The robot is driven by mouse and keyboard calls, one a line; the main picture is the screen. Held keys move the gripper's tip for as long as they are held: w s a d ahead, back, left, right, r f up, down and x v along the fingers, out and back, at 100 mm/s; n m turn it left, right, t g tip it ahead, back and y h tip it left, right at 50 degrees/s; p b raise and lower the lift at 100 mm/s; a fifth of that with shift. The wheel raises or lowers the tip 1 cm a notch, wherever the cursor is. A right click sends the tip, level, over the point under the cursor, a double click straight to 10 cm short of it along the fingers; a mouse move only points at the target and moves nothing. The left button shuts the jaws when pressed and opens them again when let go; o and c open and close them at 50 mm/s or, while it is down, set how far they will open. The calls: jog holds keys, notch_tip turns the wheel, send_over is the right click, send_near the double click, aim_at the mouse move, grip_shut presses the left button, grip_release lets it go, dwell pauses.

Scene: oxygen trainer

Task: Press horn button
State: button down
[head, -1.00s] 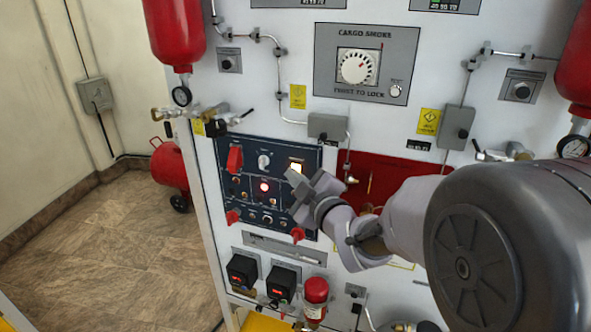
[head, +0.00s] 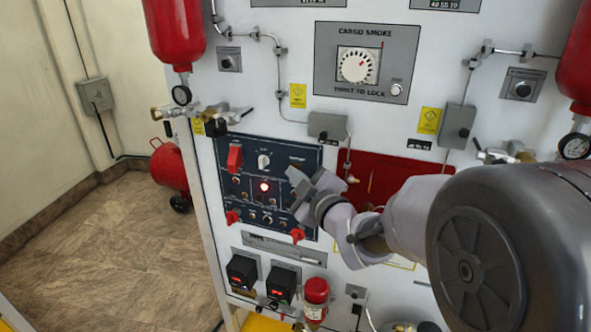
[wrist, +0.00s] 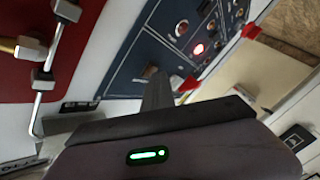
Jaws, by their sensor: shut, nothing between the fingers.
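The dark blue control panel (head: 222,150) is on the white wall unit, left of my arm, with switches, knobs and a lit red light (head: 264,187). My gripper (head: 297,182) is shut and empty at the panel's right side. In the wrist view its finger (wrist: 157,90) reaches the blue panel (wrist: 135,50), close to a small brownish part (wrist: 150,72); I cannot tell whether they touch. The rectangular indicator (head: 296,164) at the panel's upper right is dark. Labels are too small to read, so I cannot single out the horn button; the gripper hides part of the panel.
Red guarded switches (head: 235,158) stand out from the panel. A dark red plate (head: 385,175) with a pipe lies to its right. Two black boxes (head: 242,271) with red displays and a red-capped bottle (head: 316,291) are below. Open floor (head: 110,240) is at the left.

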jog(key=shift+s+a+b, duration=0.25)
jog(key=shift+s+b, duration=0.15)
jog(key=shift+s, duration=0.2)
jog(key=s+b, duration=0.1)
jog(key=s+a, duration=0.1)
jog(key=s, duration=0.1)
jog(key=s+b, duration=0.1)
jog(key=shift+s+a+b, duration=0.35)
dwell(0.3)
